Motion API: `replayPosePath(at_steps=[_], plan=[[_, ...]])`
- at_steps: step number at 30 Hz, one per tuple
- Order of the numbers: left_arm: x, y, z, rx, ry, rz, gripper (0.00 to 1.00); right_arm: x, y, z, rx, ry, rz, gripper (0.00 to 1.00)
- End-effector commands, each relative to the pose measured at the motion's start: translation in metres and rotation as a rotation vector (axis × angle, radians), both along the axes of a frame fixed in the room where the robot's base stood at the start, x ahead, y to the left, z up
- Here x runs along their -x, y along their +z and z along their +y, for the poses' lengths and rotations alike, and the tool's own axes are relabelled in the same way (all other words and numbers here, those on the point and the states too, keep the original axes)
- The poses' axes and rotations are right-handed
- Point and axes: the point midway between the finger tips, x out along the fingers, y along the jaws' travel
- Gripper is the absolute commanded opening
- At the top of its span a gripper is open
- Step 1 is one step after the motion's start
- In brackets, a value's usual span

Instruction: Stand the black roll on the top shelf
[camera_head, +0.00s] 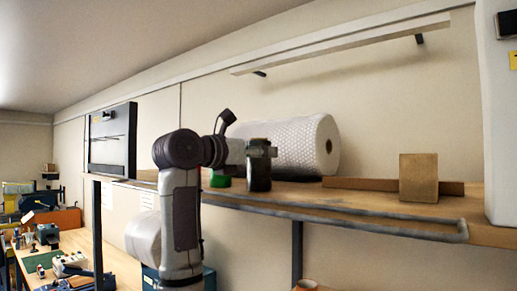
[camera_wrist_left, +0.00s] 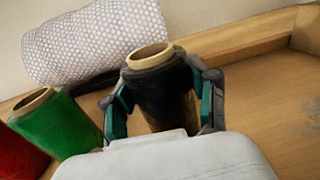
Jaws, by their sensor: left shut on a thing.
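The black roll (camera_head: 259,170) is upright at the wooden top shelf (camera_head: 370,199), near its front edge. In the left wrist view the black roll (camera_wrist_left: 160,88) stands between the two fingers, its tan core end facing up. My left gripper (camera_head: 262,151) is shut on it, one finger on each side. In the left wrist view the gripper (camera_wrist_left: 163,100) hides the roll's lower part, so I cannot tell whether its base touches the shelf. My right gripper is not in view.
A green roll (camera_wrist_left: 57,125) and a red roll (camera_wrist_left: 18,153) stand left of the black roll. A large bubble-wrap roll (camera_head: 300,146) lies behind. A cardboard box (camera_head: 419,178) stands to the right, with bare shelf between. A metal rail (camera_head: 340,217) runs along the front.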

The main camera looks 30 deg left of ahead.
Motion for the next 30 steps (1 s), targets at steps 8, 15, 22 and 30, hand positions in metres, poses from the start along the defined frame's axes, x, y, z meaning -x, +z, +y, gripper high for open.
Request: replayPosePath(at_steps=[8, 15, 22, 30], plan=[[0.000, -0.001, 0.000, 0.000, 0.000, -0.002, 0.13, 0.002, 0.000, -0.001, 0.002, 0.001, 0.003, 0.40], [0.000, -0.004, 0.000, 0.000, 0.000, 0.000, 0.76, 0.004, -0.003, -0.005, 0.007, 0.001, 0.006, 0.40], [0.000, -0.004, 0.000, 0.000, 0.001, 0.000, 0.83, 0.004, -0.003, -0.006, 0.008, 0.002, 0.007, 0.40], [0.008, -0.004, 0.001, 0.000, 0.000, -0.003, 0.83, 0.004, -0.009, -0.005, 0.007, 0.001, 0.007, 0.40]])
